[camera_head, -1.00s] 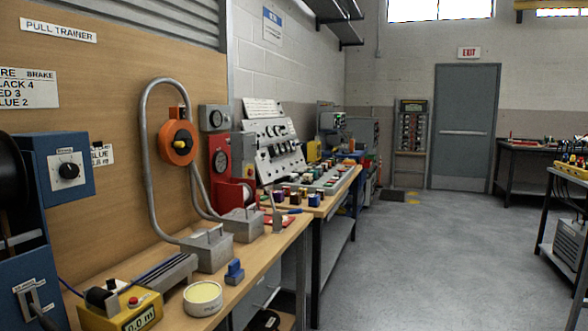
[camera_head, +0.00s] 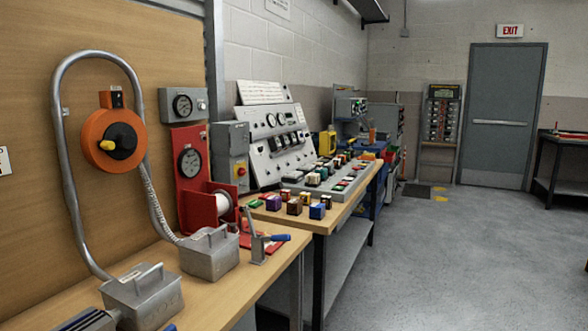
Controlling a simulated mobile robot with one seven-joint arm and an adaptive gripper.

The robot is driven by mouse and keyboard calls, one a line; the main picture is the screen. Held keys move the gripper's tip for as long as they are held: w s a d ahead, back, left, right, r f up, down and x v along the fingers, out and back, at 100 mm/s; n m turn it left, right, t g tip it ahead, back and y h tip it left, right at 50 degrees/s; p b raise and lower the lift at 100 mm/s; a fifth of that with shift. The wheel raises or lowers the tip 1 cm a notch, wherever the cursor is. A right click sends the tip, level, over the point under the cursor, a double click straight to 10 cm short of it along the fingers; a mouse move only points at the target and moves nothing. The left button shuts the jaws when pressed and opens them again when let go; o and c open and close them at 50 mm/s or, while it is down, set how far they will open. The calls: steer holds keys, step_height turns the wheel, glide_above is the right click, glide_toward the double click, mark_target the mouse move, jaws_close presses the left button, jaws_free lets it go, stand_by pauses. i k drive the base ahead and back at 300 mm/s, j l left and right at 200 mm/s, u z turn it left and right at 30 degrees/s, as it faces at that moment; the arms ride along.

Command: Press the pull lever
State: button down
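A small grey lever stand (camera_head: 258,249) with an upright grey arm sits near the front edge of the wooden bench, in the middle of the head view. A blue-handled part (camera_head: 279,238) lies against or beside it. No label on the stand is readable, so I cannot tell if it is the pull lever. My gripper is not in view.
Two grey metal boxes (camera_head: 210,258) stand on the bench (camera_head: 222,308) under a bent conduit (camera_head: 62,160). An orange reel (camera_head: 98,135) hangs on the board. A red stand (camera_head: 191,165) and a sloped panel (camera_head: 277,150) are behind. Floor at right (camera_head: 460,270) is clear.

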mark_target(278, 185)
steer(key=i+l, duration=0.25)
steer(key=i, duration=0.25)
steer(key=i+l+z, duration=0.1)
steer(key=i+l, duration=0.2)
steer(key=i, duration=0.2)
steer(key=i+l+z, duration=0.1)
steer(key=i+l, duration=0.15)
steer(key=i, duration=0.25)
